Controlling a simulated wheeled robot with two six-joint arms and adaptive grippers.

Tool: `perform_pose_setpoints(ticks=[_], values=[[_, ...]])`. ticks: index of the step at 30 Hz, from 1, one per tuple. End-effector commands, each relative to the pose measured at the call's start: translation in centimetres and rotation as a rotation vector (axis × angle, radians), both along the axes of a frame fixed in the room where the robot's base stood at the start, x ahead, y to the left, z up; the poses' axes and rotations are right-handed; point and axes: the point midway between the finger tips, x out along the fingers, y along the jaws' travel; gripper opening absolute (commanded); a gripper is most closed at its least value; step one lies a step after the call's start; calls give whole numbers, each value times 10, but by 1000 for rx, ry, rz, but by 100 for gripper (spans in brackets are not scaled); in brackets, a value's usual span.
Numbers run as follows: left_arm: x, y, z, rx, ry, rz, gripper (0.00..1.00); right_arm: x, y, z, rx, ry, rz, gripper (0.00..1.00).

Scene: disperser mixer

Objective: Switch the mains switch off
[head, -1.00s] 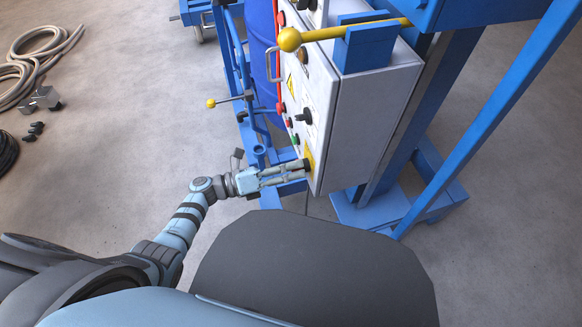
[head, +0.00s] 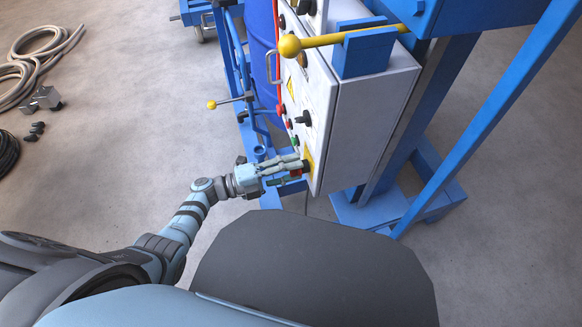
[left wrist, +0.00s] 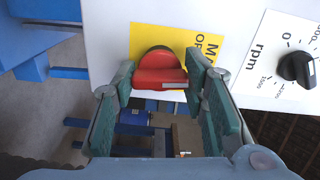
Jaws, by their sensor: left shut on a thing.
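The mains switch is a red rotary knob (left wrist: 160,70) on a yellow label plate (left wrist: 150,38) low on the control cabinet's front panel. In the head view a bit of the red knob (head: 296,173) shows beside the yellow plate (head: 309,160). My left gripper (left wrist: 165,85) is shut on the red knob, one green-padded finger on each side of it. In the head view my left gripper (head: 290,168) reaches the panel from the left. The label's lettering is partly hidden by a finger. My right gripper is not in view.
The grey-white cabinet (head: 365,120) carries other knobs and buttons above the switch, and a black rpm dial (left wrist: 297,68) sits beside it. A yellow-knobbed lever (head: 290,46) sticks out above. Blue frame posts (head: 490,110) stand right.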

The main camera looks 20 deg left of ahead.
Motion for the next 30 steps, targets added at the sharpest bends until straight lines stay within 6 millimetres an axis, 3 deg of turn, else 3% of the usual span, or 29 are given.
perform_pose_setpoints(ticks=[16, 30], values=[[0, 0, 0, -255, 405, 1, 12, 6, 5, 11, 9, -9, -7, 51], [0, 0, -1, -350, 554, 0, 11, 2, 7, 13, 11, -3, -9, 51]])
